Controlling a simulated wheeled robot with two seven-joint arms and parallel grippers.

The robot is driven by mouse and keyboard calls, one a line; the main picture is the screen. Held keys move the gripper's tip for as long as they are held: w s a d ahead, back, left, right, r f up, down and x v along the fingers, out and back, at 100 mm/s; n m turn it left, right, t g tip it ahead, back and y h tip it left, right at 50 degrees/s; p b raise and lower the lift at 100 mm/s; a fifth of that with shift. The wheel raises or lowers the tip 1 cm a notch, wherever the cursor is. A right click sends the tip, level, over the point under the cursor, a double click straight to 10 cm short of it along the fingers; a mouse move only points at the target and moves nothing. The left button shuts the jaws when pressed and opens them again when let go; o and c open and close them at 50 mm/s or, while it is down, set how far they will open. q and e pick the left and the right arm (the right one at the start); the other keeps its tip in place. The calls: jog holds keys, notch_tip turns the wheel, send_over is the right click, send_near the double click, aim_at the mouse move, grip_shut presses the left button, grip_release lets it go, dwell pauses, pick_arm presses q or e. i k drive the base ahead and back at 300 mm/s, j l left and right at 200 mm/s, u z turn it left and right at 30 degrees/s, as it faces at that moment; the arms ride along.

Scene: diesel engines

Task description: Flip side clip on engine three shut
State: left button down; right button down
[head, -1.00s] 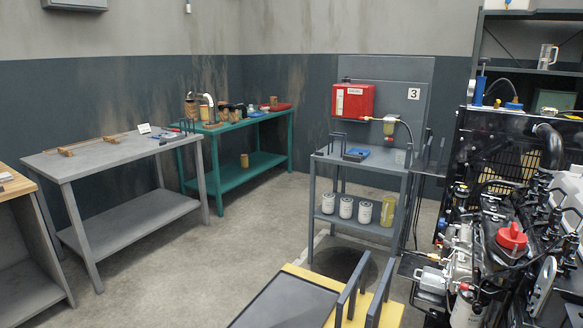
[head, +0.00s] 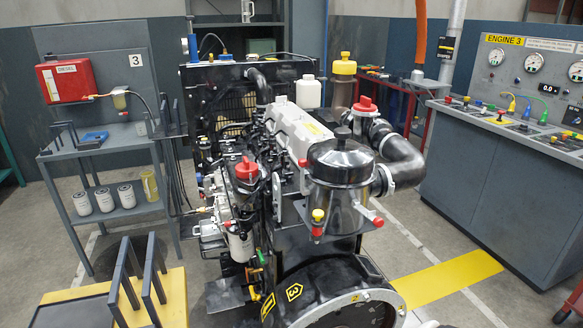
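Engine three (head: 290,140) stands in the middle of the head view, with a yellow 3 label (head: 294,292) on its front housing. A black-lidded canister (head: 340,165) with a greyish lower body sits on its near right. Around it I see a red-tipped piece (head: 378,222) sticking out at the lower right, a yellow knob with red below (head: 318,216) at the front, and a small red tip (head: 303,163) at the left rim. Which of these is the side clip, and whether it is open, I cannot tell. Neither of my grippers is in view.
A yellow stand with dark upright handles (head: 122,280) is at the near left. A control console (head: 500,150) is at the right. Floor with a yellow stripe (head: 450,278) lies between.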

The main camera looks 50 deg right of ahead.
aim_at(377, 221)
jog(key=z, duration=0.8)
jog(key=k+z, duration=0.1)
jog(key=z, duration=0.3)
jog(key=j+z, duration=0.1)
jog(key=z, duration=0.3)
jog(key=k+z, duration=0.1)
jog(key=z, duration=0.3)
